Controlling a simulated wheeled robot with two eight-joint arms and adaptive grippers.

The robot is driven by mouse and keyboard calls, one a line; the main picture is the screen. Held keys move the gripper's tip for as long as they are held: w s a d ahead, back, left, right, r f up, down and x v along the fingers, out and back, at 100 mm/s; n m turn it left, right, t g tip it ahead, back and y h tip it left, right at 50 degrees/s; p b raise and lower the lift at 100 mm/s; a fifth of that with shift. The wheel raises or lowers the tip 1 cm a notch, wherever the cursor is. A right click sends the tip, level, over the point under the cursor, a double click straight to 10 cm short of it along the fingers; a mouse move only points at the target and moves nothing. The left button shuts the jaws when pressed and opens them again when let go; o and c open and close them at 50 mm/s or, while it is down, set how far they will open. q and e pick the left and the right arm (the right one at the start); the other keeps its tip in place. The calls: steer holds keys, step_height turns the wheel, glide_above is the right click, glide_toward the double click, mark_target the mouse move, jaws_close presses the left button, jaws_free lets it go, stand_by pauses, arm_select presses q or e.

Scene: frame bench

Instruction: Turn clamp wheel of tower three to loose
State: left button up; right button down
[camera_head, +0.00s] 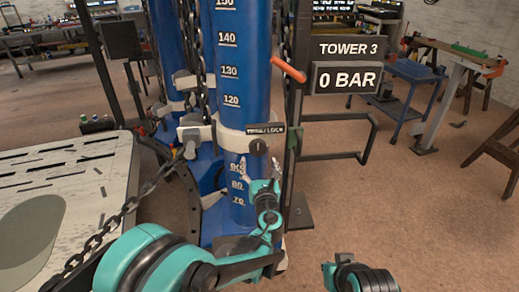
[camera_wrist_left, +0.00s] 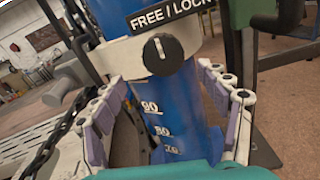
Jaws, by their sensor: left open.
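Tower three is a blue column (camera_head: 245,75) with a white height scale, beside a sign (camera_head: 348,48) reading TOWER 3. A pale collar (camera_head: 222,137) goes round it and carries a small round black clamp wheel (camera_head: 258,147) under a FREE / LOCK label (camera_head: 266,129). In the left wrist view the wheel (camera_wrist_left: 162,54) has a white mark at its upper part. My left gripper (camera_head: 261,172) is open and empty, just below the wheel in the head view. In the left wrist view its fingers (camera_wrist_left: 164,88) stand apart on either side of the column.
A display (camera_head: 346,78) reads 0 BAR. A red-orange lever (camera_head: 288,69) sticks out right of the column. A chain (camera_head: 100,235) runs at the left beside a pale platform (camera_head: 62,185). A blue cart (camera_head: 398,88) stands back right; the floor at right is mostly clear.

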mark_target(258, 151)
arm_select(q)
steer(key=w+b, duration=0.1)
steer(key=w, duration=0.7)
steer(key=shift+a+b, duration=0.1)
steer(key=shift+b, duration=0.2)
steer(key=shift+s, duration=0.1)
steer(key=c, duration=1.2)
